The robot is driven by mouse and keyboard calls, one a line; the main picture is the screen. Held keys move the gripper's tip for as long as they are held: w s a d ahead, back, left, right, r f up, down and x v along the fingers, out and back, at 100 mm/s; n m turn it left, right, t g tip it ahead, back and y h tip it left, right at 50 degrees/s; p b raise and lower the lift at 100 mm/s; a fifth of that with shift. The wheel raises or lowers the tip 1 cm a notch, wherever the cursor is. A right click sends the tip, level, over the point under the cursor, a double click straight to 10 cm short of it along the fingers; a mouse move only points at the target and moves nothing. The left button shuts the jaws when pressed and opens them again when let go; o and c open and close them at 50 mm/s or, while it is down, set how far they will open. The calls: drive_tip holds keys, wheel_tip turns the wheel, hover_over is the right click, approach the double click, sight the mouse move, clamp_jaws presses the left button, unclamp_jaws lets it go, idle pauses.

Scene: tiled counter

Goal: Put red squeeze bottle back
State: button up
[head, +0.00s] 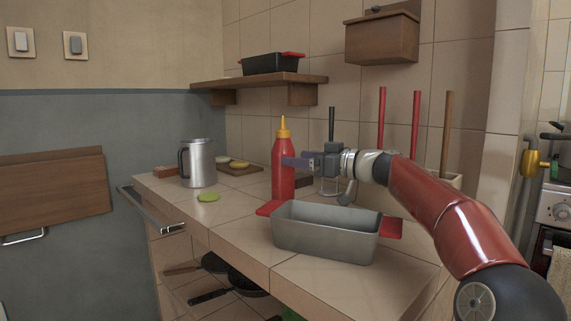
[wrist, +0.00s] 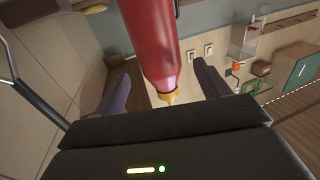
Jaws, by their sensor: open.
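The red squeeze bottle (head: 283,178), with a yellow nozzle, is upright at the counter, behind the left end of the grey loaf tin (head: 322,240). Its base is partly hidden by the tin's red handle, so I cannot tell whether it touches the counter. My gripper (head: 297,162) reaches the bottle's upper body from the right. In the wrist view, the bottle (wrist: 152,38) lies between my two spread fingers, its nozzle pointing toward the palm. Gaps show on both sides of it, so the jaws are open and not closed on it.
A metal jug (head: 198,163) and a green slice (head: 208,197) are left of the bottle. A board with food (head: 240,168) lies behind. A wall shelf (head: 262,82) holds a black pan (head: 270,63). Tall-handled utensils (head: 416,125) stand right. The front left counter is clear.

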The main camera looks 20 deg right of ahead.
drive_tip(key=b+v, duration=0.1)
drive_tip(key=v, duration=0.4)
drive_tip(key=shift+s+d, duration=0.1)
idle(0.3)
